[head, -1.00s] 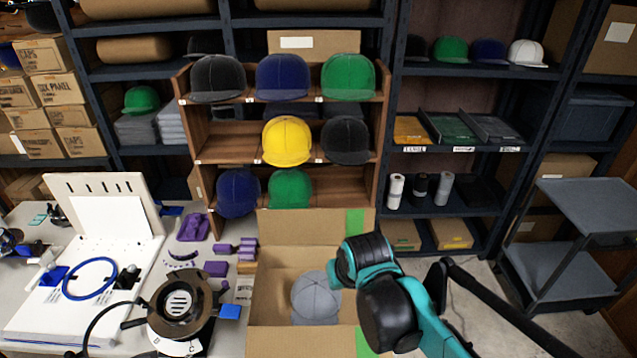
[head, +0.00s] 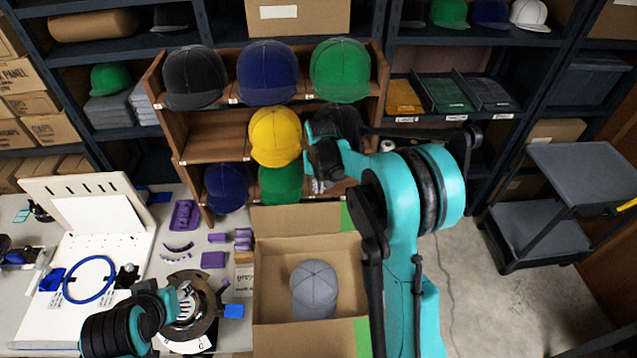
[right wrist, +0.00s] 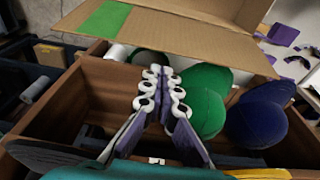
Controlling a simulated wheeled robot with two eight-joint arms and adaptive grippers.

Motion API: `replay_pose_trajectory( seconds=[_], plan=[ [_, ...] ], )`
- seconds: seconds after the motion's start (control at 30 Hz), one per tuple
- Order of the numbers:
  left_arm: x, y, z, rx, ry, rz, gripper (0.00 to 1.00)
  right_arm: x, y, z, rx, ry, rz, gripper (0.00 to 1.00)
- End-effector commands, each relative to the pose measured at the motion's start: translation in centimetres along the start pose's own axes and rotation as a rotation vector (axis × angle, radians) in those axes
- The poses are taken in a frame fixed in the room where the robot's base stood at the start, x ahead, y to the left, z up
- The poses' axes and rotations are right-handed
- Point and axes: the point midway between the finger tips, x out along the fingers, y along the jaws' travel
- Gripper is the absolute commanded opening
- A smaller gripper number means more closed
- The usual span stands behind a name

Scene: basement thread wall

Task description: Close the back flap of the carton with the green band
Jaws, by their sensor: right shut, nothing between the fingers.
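The carton (head: 262,285) stands open on the table in the head view, with a grey cap (head: 314,290) inside. Its back flap (head: 295,218) stands up, tilted backward, with the green band (head: 347,216) at its right end. In the right wrist view the flap (right wrist: 190,38) crosses the top, with its green band (right wrist: 103,19). My right gripper (head: 318,184) is behind and above the flap, in front of the cap shelf. Its fingers (right wrist: 163,85) are shut and empty, apart from the flap. My left gripper (head: 188,300) is over the round dark fixture; its fingers are unclear.
The wooden cap shelf (head: 205,150) stands close behind the carton, with green (right wrist: 205,98) and navy (right wrist: 257,120) caps near my right fingers. Purple parts (head: 215,260) and a white board (head: 60,310) lie left. A grey cart (head: 585,185) stands right, with clear floor before it.

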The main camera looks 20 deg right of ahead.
Motion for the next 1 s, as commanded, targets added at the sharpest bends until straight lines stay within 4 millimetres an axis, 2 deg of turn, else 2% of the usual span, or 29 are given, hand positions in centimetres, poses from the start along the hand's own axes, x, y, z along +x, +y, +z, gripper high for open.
replay_pose_trajectory(
  seconds=[0.03,0.2,0.4,1.0],
  plan=[
    [0.3,0.0,0.2,0.000,0.000,0.000,0.39,1.2,0.0,0.0,0.000,0.000,0.000,0.00],
    [0.7,0.0,0.5,0.000,0.000,0.000,0.39,4.2,0.0,0.0,0.000,0.001,0.000,0.00],
    [0.9,0.0,0.6,0.000,0.000,0.000,0.39,6.4,0.0,0.0,0.000,0.001,0.000,0.00],
    [1.1,0.0,0.8,0.000,0.000,0.000,0.39,6.8,0.0,0.3,0.000,0.016,0.000,0.00]
  ],
)
